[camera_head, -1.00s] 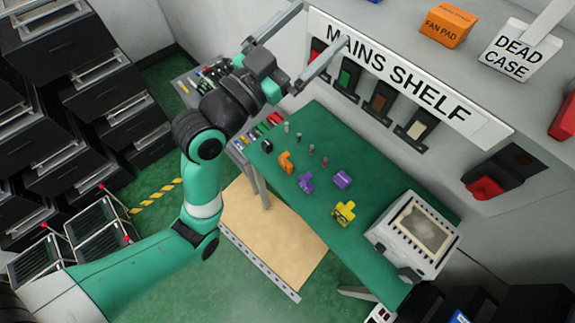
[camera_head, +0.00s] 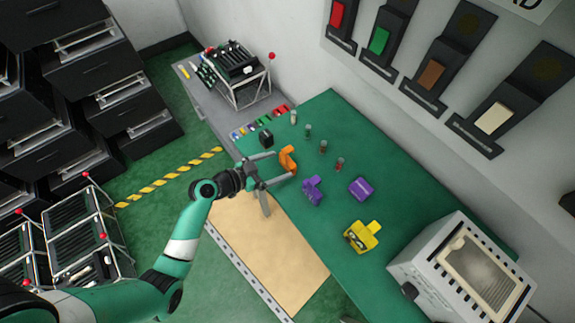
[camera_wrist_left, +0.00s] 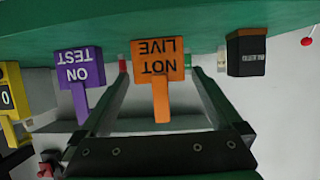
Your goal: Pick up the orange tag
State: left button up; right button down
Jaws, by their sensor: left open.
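In the left wrist view the orange tag (camera_wrist_left: 158,62) shows upside-down "NOT LIVE" lettering, with a narrow orange stem. My left gripper (camera_head: 283,167) is open, its two fingers pointing at the tag, one on each side of it. In the left wrist view the left gripper (camera_wrist_left: 157,110) has a finger to each side of the tag's stem, with gaps between. My right gripper is not in view.
A purple "ON TEST" tag (camera_head: 312,190) is close beside the orange one. A black block (camera_head: 266,139) stands on the other side. A purple block (camera_head: 361,189), a yellow tag (camera_head: 361,236) and a white case (camera_head: 462,270) are farther right. Small cylinders stand behind.

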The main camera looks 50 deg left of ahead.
aim_at(294, 160)
pick_arm(q)
jog(key=shift+x, duration=1.1)
jog(key=b+x, duration=0.1)
jog(key=x, duration=0.4)
jog(key=shift+w+d, duration=0.1)
jog(key=shift+w, duration=0.1)
jog(key=shift+r, duration=0.1)
jog(key=c, duration=1.1)
